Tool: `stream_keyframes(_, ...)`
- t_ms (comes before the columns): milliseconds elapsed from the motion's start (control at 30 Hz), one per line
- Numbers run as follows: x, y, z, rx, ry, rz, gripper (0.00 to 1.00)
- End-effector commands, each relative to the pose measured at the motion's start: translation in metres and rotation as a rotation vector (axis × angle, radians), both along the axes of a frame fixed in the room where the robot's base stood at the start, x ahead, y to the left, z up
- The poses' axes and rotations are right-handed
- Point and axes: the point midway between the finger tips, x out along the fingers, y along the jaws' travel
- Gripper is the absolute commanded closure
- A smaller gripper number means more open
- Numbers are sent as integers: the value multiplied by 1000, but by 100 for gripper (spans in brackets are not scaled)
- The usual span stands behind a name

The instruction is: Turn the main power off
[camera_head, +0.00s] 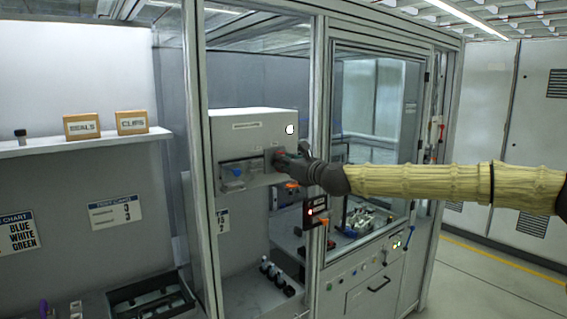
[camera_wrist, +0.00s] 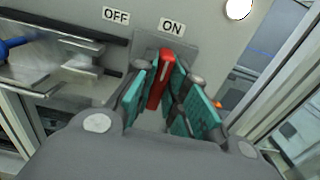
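The main power switch has a red handle (camera_wrist: 160,79) on a grey box (camera_head: 252,131). In the wrist view an OFF label (camera_wrist: 116,16) is at left and an ON label (camera_wrist: 172,27) at right. The handle is below the ON label. My gripper (camera_wrist: 166,84) has its teal finger pads on both sides of the red handle and appears shut on it. In the head view my gripper (camera_head: 284,158) is at the box's lower right front and mostly hides the handle.
A metal ledge (camera_wrist: 60,75) and a blue knob (camera_wrist: 12,46) are left of the handle. A white round lamp (camera_head: 290,129) is on the box's upper right. Frame posts (camera_head: 318,90) and a glass-sided enclosure stand to the right. A shelf (camera_head: 80,142) is at left.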

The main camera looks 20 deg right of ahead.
Motion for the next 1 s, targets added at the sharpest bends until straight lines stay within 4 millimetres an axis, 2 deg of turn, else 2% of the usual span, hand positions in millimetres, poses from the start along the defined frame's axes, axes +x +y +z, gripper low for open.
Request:
stream_keyframes(267, 0, -1, -1, -18, -7, -1, 100)
stream_keyframes(467, 0, 0, -2, -93, -36, -2, 100)
stream_keyframes(1000, -1, 3, -4, -540, -198, -3, 100)
